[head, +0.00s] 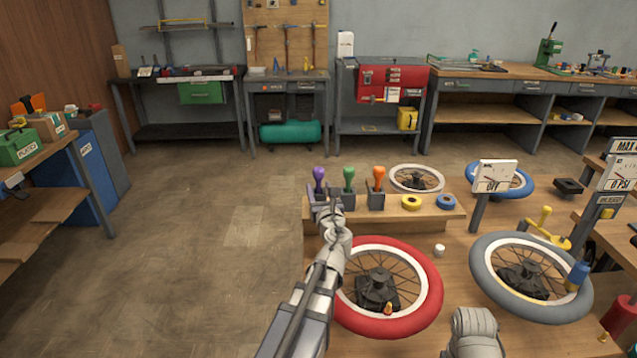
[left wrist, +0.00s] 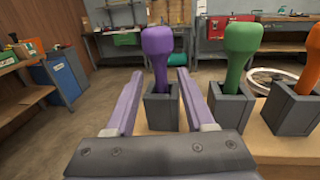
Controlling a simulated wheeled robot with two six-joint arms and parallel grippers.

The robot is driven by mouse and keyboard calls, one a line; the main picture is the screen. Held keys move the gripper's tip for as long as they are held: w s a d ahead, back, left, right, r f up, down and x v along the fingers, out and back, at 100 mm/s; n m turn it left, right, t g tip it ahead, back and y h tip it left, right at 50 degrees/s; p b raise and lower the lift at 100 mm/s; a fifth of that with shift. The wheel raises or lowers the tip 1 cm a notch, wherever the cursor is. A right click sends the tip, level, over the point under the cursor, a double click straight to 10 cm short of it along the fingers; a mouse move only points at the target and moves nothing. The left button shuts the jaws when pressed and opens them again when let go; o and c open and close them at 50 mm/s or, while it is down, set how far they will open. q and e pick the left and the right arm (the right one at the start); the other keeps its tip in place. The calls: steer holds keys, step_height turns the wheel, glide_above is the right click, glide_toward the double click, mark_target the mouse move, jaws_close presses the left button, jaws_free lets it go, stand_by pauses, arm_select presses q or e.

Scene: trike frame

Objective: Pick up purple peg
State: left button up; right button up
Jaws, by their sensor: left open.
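The purple peg (head: 319,176) stands upright in a dark grey holder on the wooden rack at the back left of the work table. In the left wrist view the purple peg (left wrist: 158,52) rises from its holder (left wrist: 161,112). My left gripper (head: 333,203) is just in front of that holder, and it also shows in the left wrist view (left wrist: 156,95). Its fingers are open, one on each side of the holder and peg, with gaps visible. The lower part of the peg is hidden inside the holder.
A green peg (head: 348,178) and an orange peg (head: 378,177) stand in holders to the right. Yellow tape (head: 411,202) and blue tape (head: 446,202) sit on the rack. A red wheel (head: 432,300) lies below, close to my left arm. Open floor is at left.

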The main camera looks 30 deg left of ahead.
mark_target(317, 180)
arm_select(q)
steer(key=x, duration=0.5)
steer(key=shift+w+r, duration=0.15)
steer(key=shift+r, duration=0.05)
jaws_close()
stand_by(0.4)
